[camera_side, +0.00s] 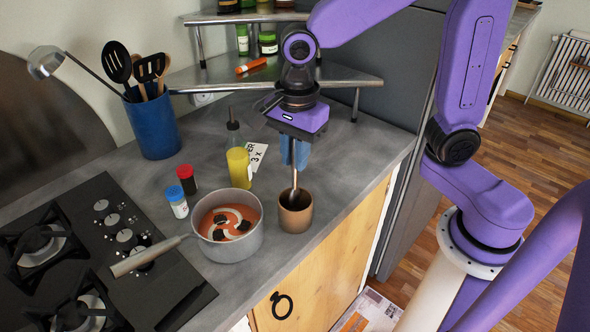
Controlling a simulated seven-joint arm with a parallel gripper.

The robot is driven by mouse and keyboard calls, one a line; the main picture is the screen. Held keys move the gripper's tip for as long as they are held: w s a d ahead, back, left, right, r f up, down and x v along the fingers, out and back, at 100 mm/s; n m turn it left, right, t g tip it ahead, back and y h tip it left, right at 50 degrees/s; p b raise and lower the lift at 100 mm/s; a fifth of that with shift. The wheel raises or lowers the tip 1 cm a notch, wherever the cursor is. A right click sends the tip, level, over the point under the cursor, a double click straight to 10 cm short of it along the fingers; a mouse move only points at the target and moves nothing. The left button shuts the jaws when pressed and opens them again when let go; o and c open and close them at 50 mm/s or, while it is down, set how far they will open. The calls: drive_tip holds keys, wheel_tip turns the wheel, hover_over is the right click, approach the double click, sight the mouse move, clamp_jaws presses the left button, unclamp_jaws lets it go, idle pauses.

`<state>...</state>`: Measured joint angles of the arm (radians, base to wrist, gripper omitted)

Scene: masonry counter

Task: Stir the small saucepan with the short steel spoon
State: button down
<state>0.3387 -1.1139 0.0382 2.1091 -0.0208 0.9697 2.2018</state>
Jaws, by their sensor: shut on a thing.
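The small saucepan (238,252) stands on the grey counter with its handle pointing left toward the hob. It holds orange-red liquid (218,213) with a white swirl and dark pieces. My gripper (294,160), with blue fingers, points down to the right of and above the saucepan. It is shut on the short steel spoon (294,182), which hangs roughly upright. The spoon's lower end is at the brown cup (297,220), just right of the saucepan, and appears to be inside its mouth. The fingertips partly hide the spoon's upper part.
A black hob (75,255) lies left. Behind the saucepan are a blue-capped jar (178,203), a red-capped jar (187,180) and a yellow bottle (239,168). A blue utensil holder (152,125) stands at the back. A steel corner shelf (215,76) is behind my gripper.

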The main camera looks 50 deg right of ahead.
drive_tip(key=r, duration=0.4)
drive_tip(key=shift+w+a+r, duration=0.2)
drive_tip(key=shift+a+r, duration=0.05)
drive_tip(key=shift+r, duration=0.15)
drive_tip(key=w+a+r, duration=0.3)
drive_tip(key=w+a, duration=0.3)
drive_tip(key=a, duration=0.5)
wheel_tip(320, 180, down, 12)
drive_tip(key=shift+s+t+y, duration=0.2)
drive_tip(key=shift+t+y, duration=0.1)
drive_tip(key=shift+t, duration=0.1)
idle(0.3)
drive_tip(key=shift+f, duration=0.15)
drive_tip(key=shift+d, duration=0.15)
